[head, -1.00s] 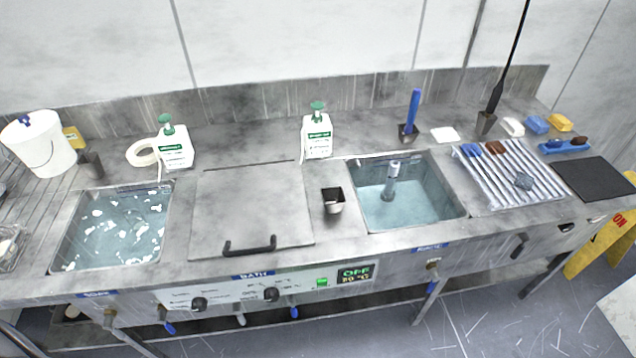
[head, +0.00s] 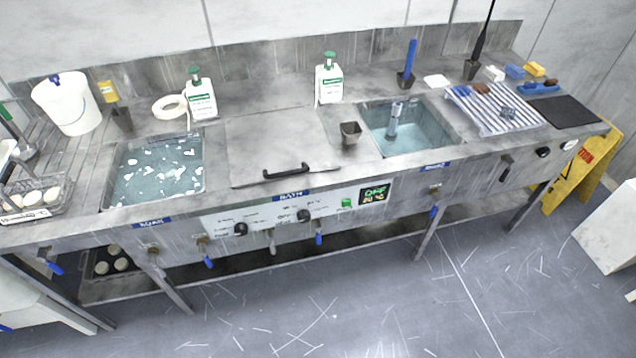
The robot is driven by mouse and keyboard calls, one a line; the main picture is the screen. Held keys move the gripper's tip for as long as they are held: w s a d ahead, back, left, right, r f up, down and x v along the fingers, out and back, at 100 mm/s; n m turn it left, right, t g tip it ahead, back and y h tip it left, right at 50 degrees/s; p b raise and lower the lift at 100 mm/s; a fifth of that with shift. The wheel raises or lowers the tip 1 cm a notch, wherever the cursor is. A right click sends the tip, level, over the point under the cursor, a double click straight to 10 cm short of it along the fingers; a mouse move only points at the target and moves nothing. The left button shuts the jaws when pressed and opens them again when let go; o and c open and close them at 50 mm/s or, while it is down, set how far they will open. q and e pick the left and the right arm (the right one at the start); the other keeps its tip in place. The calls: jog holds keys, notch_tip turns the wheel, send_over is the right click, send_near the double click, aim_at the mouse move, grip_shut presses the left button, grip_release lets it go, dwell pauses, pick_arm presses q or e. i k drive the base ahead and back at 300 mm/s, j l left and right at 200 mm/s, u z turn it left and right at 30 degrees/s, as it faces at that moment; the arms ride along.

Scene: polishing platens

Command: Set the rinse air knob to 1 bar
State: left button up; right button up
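A long grey steel bench holds the wash stations. The rinse basin (head: 425,138), with a blue label (head: 436,168) below it that is too small to read surely, holds clear water and an upright spout. On the front edge to its right are a small black round knob (head: 543,152) and a pale round dial (head: 568,145). I cannot read any marking or setting there, so I cannot tell for sure which is the rinse air knob. Two more black knobs, a left one (head: 240,229) and a right one (head: 304,215), sit on the bath panel. Neither gripper is in view.
A soapy basin (head: 155,172) and a closed lid (head: 275,150) lie left of the rinse basin. A black handle (head: 506,168) hangs from the front edge. A yellow floor sign (head: 580,170) stands by the right end. The floor (head: 400,300) in front is open.

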aim_at(543, 152)
jog(key=z, duration=1.4)
